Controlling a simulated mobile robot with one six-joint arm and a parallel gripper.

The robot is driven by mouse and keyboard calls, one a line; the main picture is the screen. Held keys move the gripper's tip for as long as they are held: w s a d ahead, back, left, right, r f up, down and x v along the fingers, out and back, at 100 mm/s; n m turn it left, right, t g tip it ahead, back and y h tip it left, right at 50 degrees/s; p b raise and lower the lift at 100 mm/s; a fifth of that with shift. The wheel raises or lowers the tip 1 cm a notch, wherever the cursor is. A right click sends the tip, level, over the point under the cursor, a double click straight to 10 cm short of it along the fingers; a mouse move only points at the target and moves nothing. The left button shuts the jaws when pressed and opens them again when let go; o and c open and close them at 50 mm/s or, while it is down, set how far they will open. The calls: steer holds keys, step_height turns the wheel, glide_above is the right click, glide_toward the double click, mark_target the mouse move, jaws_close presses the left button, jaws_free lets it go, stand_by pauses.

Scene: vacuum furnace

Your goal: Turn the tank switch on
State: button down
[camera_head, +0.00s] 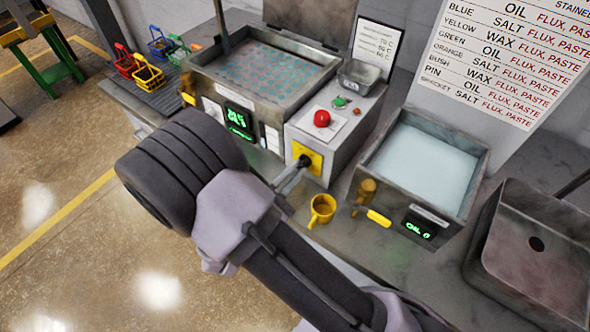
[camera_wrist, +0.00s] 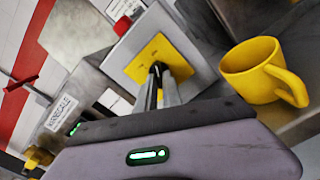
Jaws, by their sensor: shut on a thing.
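The tank switch shows as a dark knob on a square yellow plate (camera_head: 313,155) on the front of the grey control box. The plate also shows in the wrist view (camera_wrist: 150,58). My gripper (camera_head: 302,163) reaches up to the plate from the front. In the wrist view its two narrow fingers (camera_wrist: 158,72) are close together, shut on the dark switch at the plate's middle. The fingers hide most of the switch, so its exact position cannot be told.
A red button (camera_head: 321,118) sits on top of the control box. A yellow mug (camera_head: 322,210) stands on the counter close right of my gripper. A tank (camera_head: 425,160) with a yellow-handled tap stands to the right. A sink (camera_head: 536,250) lies further right. Coloured baskets (camera_head: 150,76) stand at the back left.

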steer(key=c, duration=1.5)
jaws_free()
steer(key=p+v, duration=0.3)
steer(key=v, duration=1.4)
steer(key=shift+s+p, duration=0.2)
steer(key=shift+p, duration=0.1)
steer(key=shift+a, duration=0.1)
